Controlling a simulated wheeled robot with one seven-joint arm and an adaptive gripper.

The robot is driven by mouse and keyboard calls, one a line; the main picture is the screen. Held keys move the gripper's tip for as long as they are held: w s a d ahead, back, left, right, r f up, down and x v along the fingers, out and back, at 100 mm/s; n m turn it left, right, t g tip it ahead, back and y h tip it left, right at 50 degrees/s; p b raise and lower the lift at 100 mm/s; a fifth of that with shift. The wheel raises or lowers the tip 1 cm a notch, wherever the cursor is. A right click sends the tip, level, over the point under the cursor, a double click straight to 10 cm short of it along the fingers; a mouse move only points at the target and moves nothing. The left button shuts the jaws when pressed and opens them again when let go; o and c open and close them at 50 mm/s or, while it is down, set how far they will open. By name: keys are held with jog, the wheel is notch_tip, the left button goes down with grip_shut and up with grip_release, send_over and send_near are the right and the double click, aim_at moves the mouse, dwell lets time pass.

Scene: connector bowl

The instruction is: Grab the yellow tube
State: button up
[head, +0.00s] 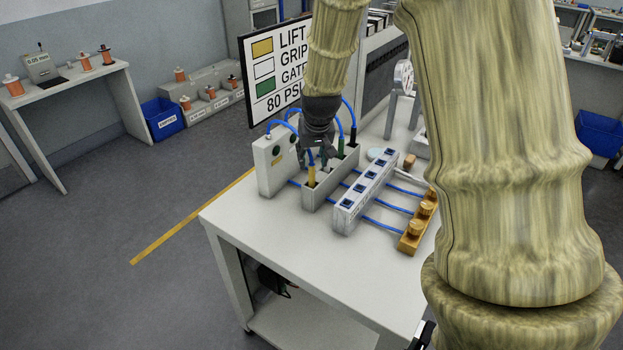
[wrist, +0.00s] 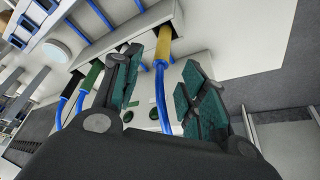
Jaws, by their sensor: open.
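The yellow tube (head: 311,176) is a short yellow sleeve on a blue hose, upright in the front end slot of a grey connector block (head: 340,183). In the wrist view the yellow tube (wrist: 163,45) shows between and beyond the two green-padded fingers, with its blue hose running toward me. My gripper (head: 321,162) is open, over the block beside the yellow tube; in the wrist view its fingers (wrist: 158,85) stand apart on either side of the hose. Whether a finger touches the tube cannot be told.
A green tube (head: 341,147) stands farther along the same block; it also shows in the wrist view (wrist: 91,76). A grey box (head: 272,165) with hose ports is to the left. A white block with blue sockets (head: 364,190) and brass fittings (head: 418,222) are to the right. The table front (head: 290,260) is clear.

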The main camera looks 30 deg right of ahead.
aim_at(311, 171)
jog(key=shift+p+x, duration=1.45)
jog(key=shift+x, duration=2.55)
grip_shut()
